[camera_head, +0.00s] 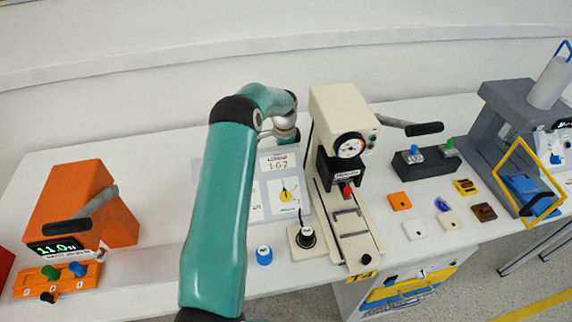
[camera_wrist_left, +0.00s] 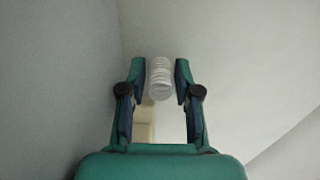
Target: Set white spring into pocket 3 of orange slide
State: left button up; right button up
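The white spring (camera_wrist_left: 160,78) is a pale coil between the two fingertips of my left gripper (camera_wrist_left: 160,80) in the left wrist view. The fingers are shut on its sides, against a plain pale wall. In the head view my left arm rises over the table and covers part of the board behind it; its gripper cannot be made out. A small orange square piece (camera_head: 400,201) lies flat on the table right of the cream press. An orange block (camera_head: 57,281) with green, blue and black knobs sits at far left. Pocket numbers are too small to read. My right gripper is not in view.
The cream press (camera_head: 343,125) with a gauge and long rail stands mid-table. An orange device (camera_head: 85,205) with a lever and display is at left. Several small coloured pieces lie right of the press, near a grey machine (camera_head: 500,110) with a yellow frame (camera_head: 528,180).

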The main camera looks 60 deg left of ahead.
pick_arm(q)
jog(key=c, duration=0.5)
grip_shut()
jog(key=shift+r, duration=0.15)
